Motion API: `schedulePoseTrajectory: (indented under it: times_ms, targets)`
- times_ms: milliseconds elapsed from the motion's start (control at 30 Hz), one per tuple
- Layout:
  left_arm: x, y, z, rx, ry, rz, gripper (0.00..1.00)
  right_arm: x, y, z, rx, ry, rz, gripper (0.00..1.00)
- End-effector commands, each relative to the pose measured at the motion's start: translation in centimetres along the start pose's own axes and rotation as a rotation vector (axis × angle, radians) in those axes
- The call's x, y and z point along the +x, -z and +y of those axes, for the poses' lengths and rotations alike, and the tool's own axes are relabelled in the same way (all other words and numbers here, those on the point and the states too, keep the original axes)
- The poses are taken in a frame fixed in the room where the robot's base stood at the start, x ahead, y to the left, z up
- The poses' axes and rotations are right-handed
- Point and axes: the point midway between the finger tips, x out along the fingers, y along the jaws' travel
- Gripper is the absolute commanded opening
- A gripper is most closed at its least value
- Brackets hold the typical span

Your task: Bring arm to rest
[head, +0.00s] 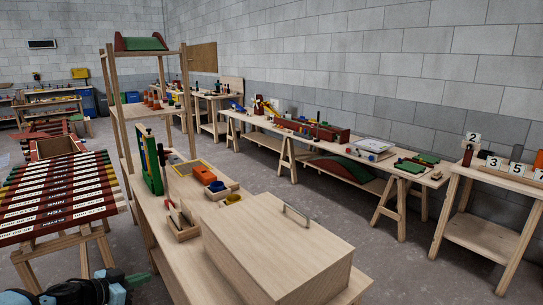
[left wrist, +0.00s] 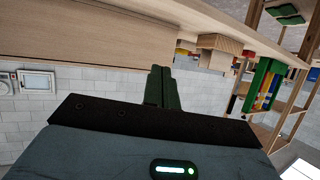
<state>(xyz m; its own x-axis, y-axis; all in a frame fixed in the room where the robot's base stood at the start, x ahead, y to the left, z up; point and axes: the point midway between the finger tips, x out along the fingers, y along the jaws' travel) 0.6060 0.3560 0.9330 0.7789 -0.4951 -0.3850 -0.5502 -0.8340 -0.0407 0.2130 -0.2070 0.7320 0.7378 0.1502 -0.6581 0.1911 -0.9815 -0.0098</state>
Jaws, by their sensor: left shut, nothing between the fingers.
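My left gripper (head: 146,276) shows at the lower left edge of the head view, with its dark green fingers pointing right. It is low, beside the near wooden bench and in front of the rack of painted battens (head: 62,196). In the left wrist view the gripper's two fingers (left wrist: 161,70) lie together, shut with nothing between them. The arm behind it is mostly cut off by the frame. My right gripper is in neither view.
The near bench (head: 180,255) carries a large wooden box (head: 275,250) with a metal handle, an orange block (head: 205,175) and a green frame (head: 150,160). Shelves (head: 147,110) stand behind it. A long table (head: 335,168) lines the wall. Grey floor is clear between.

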Motion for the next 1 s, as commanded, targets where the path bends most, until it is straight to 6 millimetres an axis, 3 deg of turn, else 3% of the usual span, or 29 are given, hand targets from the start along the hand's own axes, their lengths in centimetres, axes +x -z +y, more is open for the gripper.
schedulePoseTrajectory:
  times_ms: [33,100,467,767,1000]
  targets:
    - [0.0,-2.0,1.5,0.001,-0.006,-0.009,0.00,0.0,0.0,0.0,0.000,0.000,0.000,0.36]
    - [-0.1,-4.1,3.2,0.014,-0.006,-0.016,0.00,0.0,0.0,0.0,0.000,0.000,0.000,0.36]
    - [-3.4,-13.4,9.9,0.095,0.033,-0.084,0.00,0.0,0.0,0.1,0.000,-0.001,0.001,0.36]
    - [-8.9,-19.8,13.6,0.197,0.086,-0.194,0.00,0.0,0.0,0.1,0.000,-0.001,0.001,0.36]
    - [-14.7,-23.8,15.3,0.311,0.119,-0.318,0.00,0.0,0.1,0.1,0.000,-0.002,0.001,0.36]
